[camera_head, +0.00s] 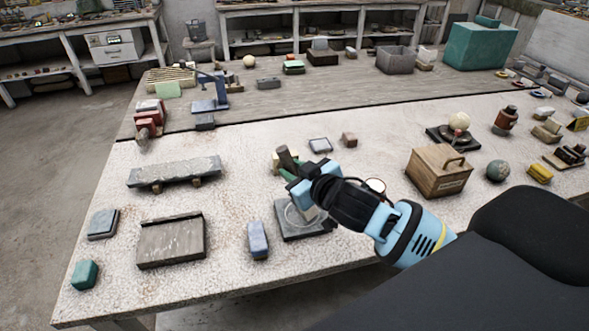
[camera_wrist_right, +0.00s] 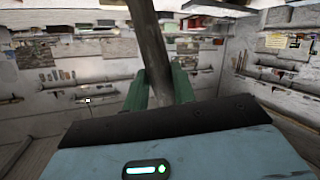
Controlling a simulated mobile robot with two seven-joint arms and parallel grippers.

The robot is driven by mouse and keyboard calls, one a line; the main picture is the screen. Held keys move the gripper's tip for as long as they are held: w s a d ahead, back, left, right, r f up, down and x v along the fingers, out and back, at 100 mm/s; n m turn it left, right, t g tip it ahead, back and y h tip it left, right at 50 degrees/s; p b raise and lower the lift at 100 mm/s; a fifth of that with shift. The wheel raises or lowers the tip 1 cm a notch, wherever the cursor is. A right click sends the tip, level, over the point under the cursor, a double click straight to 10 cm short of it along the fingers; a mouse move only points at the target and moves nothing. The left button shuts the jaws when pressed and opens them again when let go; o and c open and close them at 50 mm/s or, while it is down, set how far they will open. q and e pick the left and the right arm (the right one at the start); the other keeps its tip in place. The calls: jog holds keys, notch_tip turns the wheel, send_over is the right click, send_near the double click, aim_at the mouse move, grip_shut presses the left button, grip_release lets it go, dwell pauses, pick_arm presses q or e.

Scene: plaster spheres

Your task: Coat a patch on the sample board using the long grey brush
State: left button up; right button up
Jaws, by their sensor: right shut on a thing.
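My right gripper (camera_head: 289,171) reaches in from the right above the pale table. Its green fingers are shut on a dark grey-brown rod (camera_head: 285,156), which looks like part of the long grey brush. The right wrist view shows this rod (camera_wrist_right: 151,45) standing up, slightly tilted, between the fingers (camera_wrist_right: 159,88); its bristles are not discernible. A long speckled grey slab (camera_head: 175,170), which may be the sample board, lies raised on small supports left of the gripper. I cannot make out a coated patch on it. My left gripper is not in view.
A dark square plate with a round dish (camera_head: 291,222) lies under my right wrist. A blue-grey block (camera_head: 258,239) and a shallow wooden tray (camera_head: 171,243) stand at the front. A wooden box (camera_head: 438,171) stands to the right. Table between slab and gripper is clear.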

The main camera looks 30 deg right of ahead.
jog(key=shift+s+a+r, duration=0.1)
jog(key=shift+s+r, duration=0.1)
jog(key=shift+s, duration=0.15)
jog(key=shift+s+f, duration=0.1)
jog(key=shift+s+a, duration=0.15)
jog(key=shift+s, duration=0.4)
jog(key=shift+w, duration=0.1)
jog(key=shift+w+d, duration=0.25)
jog(key=shift+w, duration=0.8)
jog(key=shift+w, duration=0.1)
